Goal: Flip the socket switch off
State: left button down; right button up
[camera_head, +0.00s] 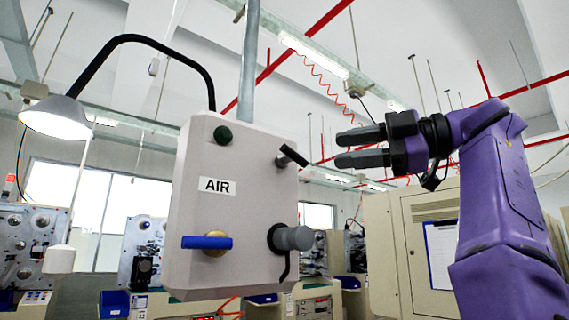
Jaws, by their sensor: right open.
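A grey box (205,270) with an AIR label (217,186) hangs in the middle of the head view. On its right side, near the top, is a black lever switch (293,155), which slants down to the right. Below it a grey plug (293,238) sits in a dark round socket (273,238). My right gripper (337,149) points left, a little right of the lever and about level with it. Its two dark fingers are open with a gap between them, nothing in it. They appear apart from the lever. My left gripper is out of view.
The box also carries a blue valve handle (206,242) and a dark green button (223,134). A lamp (57,118) on a black curved arm stands at its left. A beige cabinet (400,240) with a clipboard (441,254) is behind my right arm. Several machines line the background.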

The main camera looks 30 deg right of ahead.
aim_at(301, 157)
jog(key=p+x, duration=0.3)
jog(key=x, duration=0.6)
jog(key=shift+w+r, duration=0.15)
jog(key=shift+w, duration=0.05)
jog(key=shift+w+a, duration=0.15)
jog(key=shift+w, duration=0.2)
grip_shut()
